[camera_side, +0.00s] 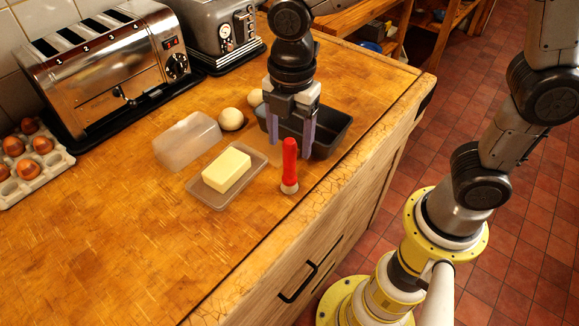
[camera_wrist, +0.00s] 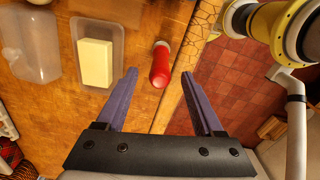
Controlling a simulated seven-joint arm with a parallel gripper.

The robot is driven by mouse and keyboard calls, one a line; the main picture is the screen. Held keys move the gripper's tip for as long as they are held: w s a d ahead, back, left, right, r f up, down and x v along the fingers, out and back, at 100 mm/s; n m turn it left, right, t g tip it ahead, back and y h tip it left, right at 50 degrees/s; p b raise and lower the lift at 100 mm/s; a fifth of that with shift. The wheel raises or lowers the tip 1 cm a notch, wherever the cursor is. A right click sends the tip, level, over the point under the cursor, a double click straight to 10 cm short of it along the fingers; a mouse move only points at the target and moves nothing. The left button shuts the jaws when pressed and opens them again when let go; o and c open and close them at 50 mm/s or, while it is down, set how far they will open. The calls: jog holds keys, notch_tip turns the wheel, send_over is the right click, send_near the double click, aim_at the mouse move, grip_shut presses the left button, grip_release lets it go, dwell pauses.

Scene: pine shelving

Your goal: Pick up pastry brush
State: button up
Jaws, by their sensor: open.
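The pastry brush (camera_side: 289,162) has a red handle and a pale end, and it is on the wooden counter near its front edge. My gripper (camera_side: 291,150) points down, open and empty, with purple fingers just behind the brush in the side view. In the wrist view the fingertips (camera_wrist: 159,74) are apart on either side of the red handle's line.
A butter block (camera_side: 227,170) sits on a dish (camera_side: 208,199) left of the brush, beside a clear lid (camera_side: 187,141). A dark tray (camera_side: 333,136) is close behind my gripper. Round pale items (camera_side: 231,119), a toaster (camera_side: 110,70) and an egg carton (camera_side: 38,175) stand farther left.

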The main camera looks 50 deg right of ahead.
aim_at(290, 166)
jog(key=shift+f, duration=1.05)
grip_shut()
